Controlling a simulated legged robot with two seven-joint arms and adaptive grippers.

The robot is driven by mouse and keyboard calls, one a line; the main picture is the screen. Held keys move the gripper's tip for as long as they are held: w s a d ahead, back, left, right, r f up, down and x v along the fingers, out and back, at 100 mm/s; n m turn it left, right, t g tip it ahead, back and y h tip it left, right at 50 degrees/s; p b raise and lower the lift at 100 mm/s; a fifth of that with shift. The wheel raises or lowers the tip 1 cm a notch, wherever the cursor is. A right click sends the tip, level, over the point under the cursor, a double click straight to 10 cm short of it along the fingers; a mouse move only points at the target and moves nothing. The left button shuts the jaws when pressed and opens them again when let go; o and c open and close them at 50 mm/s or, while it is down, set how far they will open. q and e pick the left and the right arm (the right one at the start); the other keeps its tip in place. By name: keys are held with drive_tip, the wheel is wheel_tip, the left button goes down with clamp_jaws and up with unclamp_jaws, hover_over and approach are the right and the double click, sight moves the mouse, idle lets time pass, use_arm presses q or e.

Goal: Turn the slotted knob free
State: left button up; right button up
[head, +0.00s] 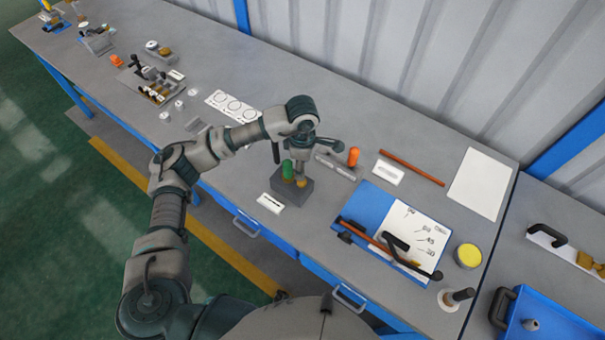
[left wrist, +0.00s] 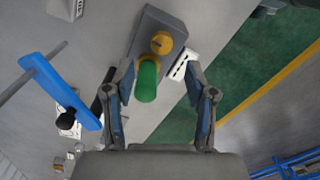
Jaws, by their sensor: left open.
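A grey block (head: 292,191) stands on the bench below my left gripper (head: 305,148). It carries a yellow knob (head: 301,182) and an upright green cylinder (head: 287,169). In the left wrist view the knob (left wrist: 161,43) shows a slot in its face, on the block (left wrist: 146,22). The green cylinder (left wrist: 147,80) rises beside it, toward the camera. My left gripper (left wrist: 154,85) is open, with one finger on each side of the green cylinder and gaps on both sides. The knob lies just beyond the cylinder in that view. My right gripper is not seen.
Small parts and fixtures fill the bench's far left.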

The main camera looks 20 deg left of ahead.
use_arm(q)
wheel_tip(320, 180, up, 4)
drive_tip(key=shift+r, duration=0.2)
idle(0.5)
